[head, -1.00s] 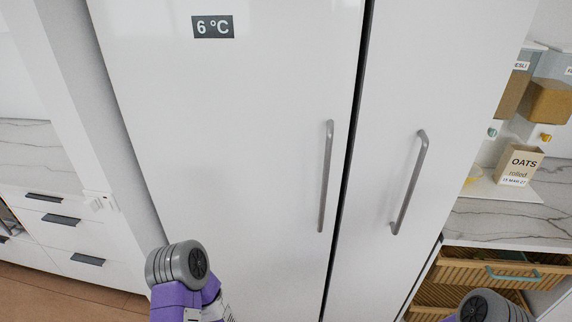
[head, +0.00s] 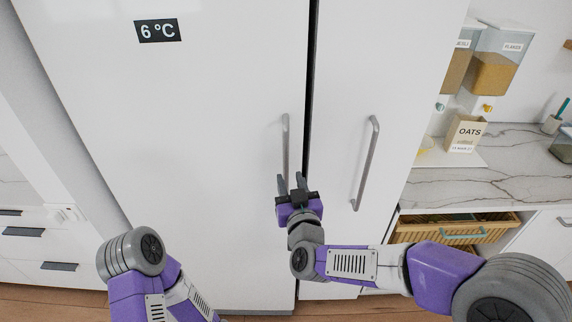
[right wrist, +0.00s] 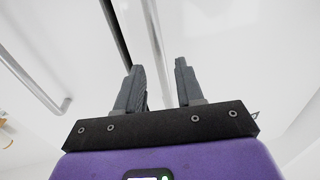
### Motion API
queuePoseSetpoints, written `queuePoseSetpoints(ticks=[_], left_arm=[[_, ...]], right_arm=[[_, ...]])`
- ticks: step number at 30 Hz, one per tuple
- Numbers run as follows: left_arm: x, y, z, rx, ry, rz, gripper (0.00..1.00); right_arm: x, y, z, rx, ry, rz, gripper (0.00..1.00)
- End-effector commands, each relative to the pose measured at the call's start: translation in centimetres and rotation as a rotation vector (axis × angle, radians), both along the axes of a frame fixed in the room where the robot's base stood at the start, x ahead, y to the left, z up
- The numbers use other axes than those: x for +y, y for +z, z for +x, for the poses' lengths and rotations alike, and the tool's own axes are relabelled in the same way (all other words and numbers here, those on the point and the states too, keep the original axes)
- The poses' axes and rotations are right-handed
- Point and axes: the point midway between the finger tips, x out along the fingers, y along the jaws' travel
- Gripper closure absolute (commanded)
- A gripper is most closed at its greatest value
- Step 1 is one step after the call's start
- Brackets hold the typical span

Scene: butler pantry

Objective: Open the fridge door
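The fridge door (head: 180,130) is the wide white left door with a "6 °C" display (head: 158,30). It looks shut, with a narrow dark gap along its right edge. Its grey vertical handle (head: 285,140) is near that edge. My right gripper (head: 291,180) is open in front of the handle's lower part, fingers pointing up toward it. In the right wrist view the two fingers (right wrist: 160,78) are apart, and the handle bar (right wrist: 154,35) runs down toward the space between them. I cannot tell whether it touches them. My left gripper is out of view; only its arm shows.
A second white door (head: 345,90) with its own handle (head: 367,165) adjoins on the right. Further right is a marble counter (head: 480,185) with an oats box (head: 466,134) and a wooden drawer (head: 455,229) below. White drawers (head: 40,245) stand at the left.

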Motion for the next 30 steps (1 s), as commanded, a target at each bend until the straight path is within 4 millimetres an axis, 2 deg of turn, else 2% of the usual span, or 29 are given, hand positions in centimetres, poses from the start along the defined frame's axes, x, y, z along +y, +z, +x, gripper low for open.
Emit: queuePoseSetpoints(ticks=[6, 10, 15, 22, 23, 30], left_arm=[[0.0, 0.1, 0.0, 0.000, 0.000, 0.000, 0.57], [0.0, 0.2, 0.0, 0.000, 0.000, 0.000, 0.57], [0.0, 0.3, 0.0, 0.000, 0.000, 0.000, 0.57], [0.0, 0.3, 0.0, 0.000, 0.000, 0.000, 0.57], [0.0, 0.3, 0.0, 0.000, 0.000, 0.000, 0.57], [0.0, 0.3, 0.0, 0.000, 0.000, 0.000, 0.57]], right_arm=[[0.6, -0.2, 3.6, 0.004, -0.001, 0.000, 0.63], [0.9, -0.2, 5.0, 0.005, 0.000, 0.000, 0.63], [1.1, -0.2, 5.9, 0.005, 0.000, 0.000, 0.63], [1.1, -0.3, 5.9, 0.005, 0.001, 0.000, 0.63], [1.1, -0.3, 5.9, 0.005, 0.001, 0.000, 0.64], [1.1, -0.2, 5.9, 0.005, 0.001, 0.000, 1.00]])
